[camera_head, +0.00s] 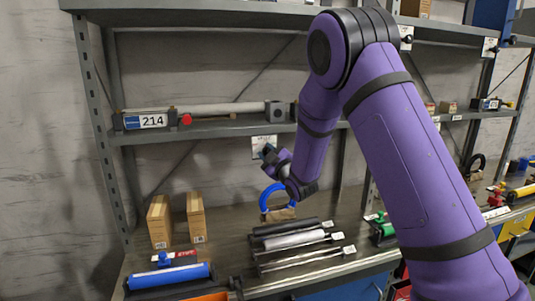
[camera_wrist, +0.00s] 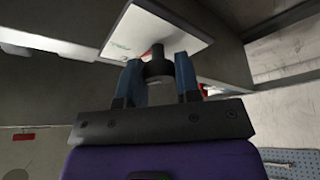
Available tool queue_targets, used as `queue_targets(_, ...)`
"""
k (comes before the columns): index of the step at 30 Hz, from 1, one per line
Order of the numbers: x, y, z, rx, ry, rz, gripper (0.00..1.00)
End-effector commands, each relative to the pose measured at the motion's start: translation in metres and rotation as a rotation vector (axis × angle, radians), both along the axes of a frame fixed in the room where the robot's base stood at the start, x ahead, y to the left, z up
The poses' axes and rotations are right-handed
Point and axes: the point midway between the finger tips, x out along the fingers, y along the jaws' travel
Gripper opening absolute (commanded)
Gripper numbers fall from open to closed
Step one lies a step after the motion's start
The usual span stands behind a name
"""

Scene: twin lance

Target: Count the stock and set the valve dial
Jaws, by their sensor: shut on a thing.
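The valve dial's white plate (camera_head: 264,141) hangs at the front edge of the middle shelf in the head view. In the wrist view the plate (camera_wrist: 150,30) fills the top, with a small green mark and a bit of red beside a dark knob (camera_wrist: 157,69). My gripper (camera_wrist: 159,72) has its two blue fingers on either side of this knob and is shut on it. In the head view my gripper (camera_head: 267,153) is at the plate, small and partly hidden by its own wrist. The dial's setting cannot be read.
On the lower shelf stand two cardboard boxes (camera_head: 160,222) (camera_head: 196,217), a blue ring (camera_head: 277,197), several rods (camera_head: 292,239) and a blue cylinder (camera_head: 168,276). A unit marked 214 (camera_head: 153,121) with a red knob (camera_head: 186,119) lies on the middle shelf. Wall space behind is open.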

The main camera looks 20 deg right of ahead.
Motion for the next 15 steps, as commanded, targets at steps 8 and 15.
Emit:
queue_targets(8,-0.0003,0.0004,-0.0006,-0.182,0.002,0.002,0.07)
queue_targets(15,-0.0002,0.0002,-0.0005,-0.266,0.002,0.001,0.07)
